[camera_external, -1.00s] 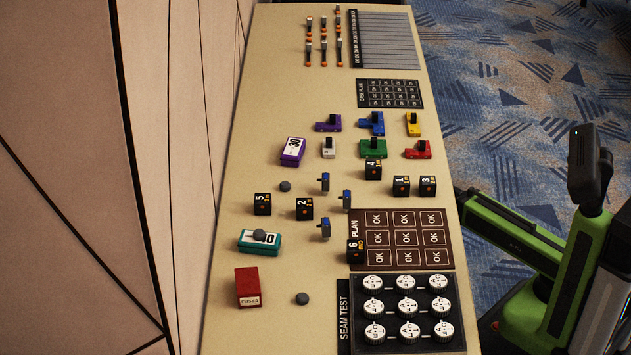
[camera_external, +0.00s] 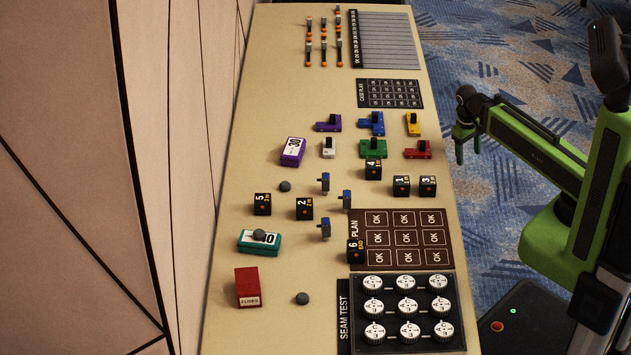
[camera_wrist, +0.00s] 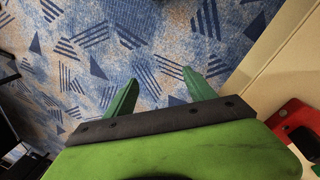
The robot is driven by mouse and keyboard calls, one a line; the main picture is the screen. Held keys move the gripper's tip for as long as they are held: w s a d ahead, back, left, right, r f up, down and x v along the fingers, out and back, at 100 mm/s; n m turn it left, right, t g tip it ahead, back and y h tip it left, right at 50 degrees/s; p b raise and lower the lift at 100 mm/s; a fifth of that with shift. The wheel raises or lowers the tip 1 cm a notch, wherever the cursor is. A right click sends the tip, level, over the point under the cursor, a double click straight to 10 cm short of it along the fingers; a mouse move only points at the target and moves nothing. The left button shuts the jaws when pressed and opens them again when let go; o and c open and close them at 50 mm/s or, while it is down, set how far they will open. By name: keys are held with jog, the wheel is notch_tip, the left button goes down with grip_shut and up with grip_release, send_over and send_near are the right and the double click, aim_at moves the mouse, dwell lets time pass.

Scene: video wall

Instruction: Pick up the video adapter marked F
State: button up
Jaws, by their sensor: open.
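No letter F is legible on any piece, so I cannot tell which one is the adapter marked F. Coloured blocks with black tops, such as a red one (camera_external: 418,150) and a green one (camera_external: 373,148), lie farther back. My gripper (camera_external: 467,148) is open and empty, off the table's right edge beside the red block. In the wrist view, my gripper (camera_wrist: 160,80) is over carpet, with a red piece (camera_wrist: 297,125) at the right.
The long beige table (camera_external: 225,310) carries several black numbered cubes (camera_external: 304,208), a brown OK board (camera_external: 405,212), a dial panel (camera_external: 437,342), a red box (camera_external: 248,287) and a teal box (camera_external: 259,247). A wall (camera_external: 80,180) stands left. Carpet (camera_external: 500,60) is open at right.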

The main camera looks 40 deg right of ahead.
jog(key=w+a+r+n+y+p, duration=0.1)
jog(key=a+r+p, duration=0.4)
jog(key=r+p, duration=0.45)
jog(key=a+r+p, duration=0.4)
jog(key=r+p, duration=0.5)
jog(key=r, duration=0.2)
jog(key=w+a+r+n+y+p, duration=0.1)
jog(key=a+r+p, duration=0.4)
jog(key=r+p, duration=0.5)
jog(key=w+a+n+t+b, duration=0.1)
jog(key=w+t+b, duration=0.1)
jog(key=w, duration=0.3)
jog(key=n+t+y+b, duration=0.1)
jog(key=n+y+b, duration=0.3)
jog(key=n+b, duration=0.6)
send_over(321, 239)
jog(key=s+d, duration=0.4)
jog(key=d, duration=0.1)
notch_tip(321, 239, down, 9)
jog(key=b+x, duration=0.5)
jog(key=x, duration=0.1)
jog(key=b+x, duration=0.6)
jog(key=d+b+x, duration=0.1)
jog(key=b+x, duration=0.4)
jog(key=shift+w+f+b, duration=0.1)
jog(key=shift+f+b, duration=0.3)
jog(key=shift+f, duration=0.2)
jog(key=shift+r+m, duration=0.15)
jog(key=shift+m, duration=0.15)
grip_shut()
